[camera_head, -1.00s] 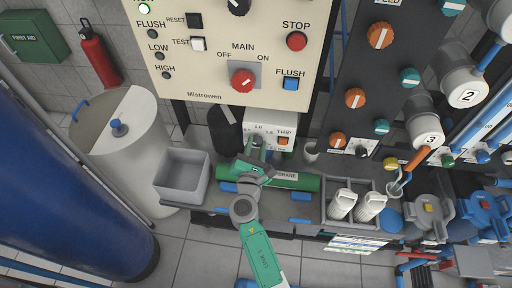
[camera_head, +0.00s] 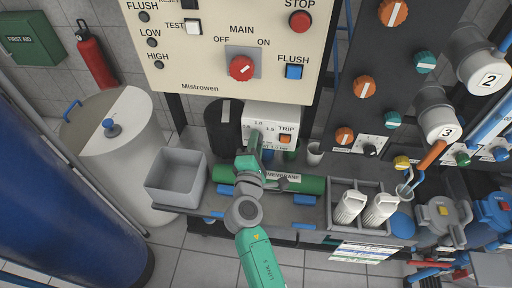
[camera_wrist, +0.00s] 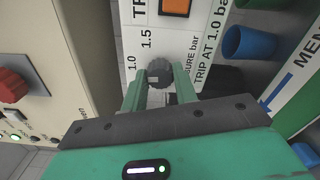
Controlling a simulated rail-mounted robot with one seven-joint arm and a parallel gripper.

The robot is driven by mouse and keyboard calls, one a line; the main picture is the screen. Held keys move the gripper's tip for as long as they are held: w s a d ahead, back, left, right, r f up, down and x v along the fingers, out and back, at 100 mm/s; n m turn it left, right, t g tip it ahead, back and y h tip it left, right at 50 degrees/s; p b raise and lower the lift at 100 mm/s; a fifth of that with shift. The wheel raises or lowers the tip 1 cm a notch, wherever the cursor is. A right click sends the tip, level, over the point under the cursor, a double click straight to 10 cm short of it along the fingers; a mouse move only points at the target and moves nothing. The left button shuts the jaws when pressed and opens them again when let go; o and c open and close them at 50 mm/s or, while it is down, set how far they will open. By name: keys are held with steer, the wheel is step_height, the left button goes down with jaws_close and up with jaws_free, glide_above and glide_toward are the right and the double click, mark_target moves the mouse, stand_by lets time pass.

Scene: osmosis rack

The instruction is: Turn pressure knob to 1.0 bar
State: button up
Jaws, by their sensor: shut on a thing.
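The pressure knob (camera_wrist: 160,72) is a dark, round knob on a white box (camera_head: 284,112) below the cream panel. In the wrist view my gripper (camera_wrist: 160,76) is shut on it, with one green finger on each side. The printed marks 1.0 and 1.5 show to the left of the knob, and "TRIP AT 1.0 bar" to its right. I cannot tell which mark the knob points to. In the head view my gripper (camera_head: 254,143) reaches the box's lower left and hides the knob. An orange TRIP button (camera_head: 286,139) sits right of it.
A grey bin (camera_head: 176,180) stands left of my arm. A green membrane tube (camera_head: 308,185) lies just below the box. A rack with white cartridges (camera_head: 349,207) stands to the right. The red main switch (camera_head: 241,67) is above the box.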

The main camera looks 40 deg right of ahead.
steer(key=shift+m+b, duration=0.35)
steer(key=shift+m, duration=0.25)
steer(key=o, duration=1)
steer(key=shift+c, duration=0.2)
steer(key=p+v, duration=0.1)
steer(key=v, duration=0.7)
steer(key=shift+p, duration=0.3)
steer(key=shift+w, duration=0.1)
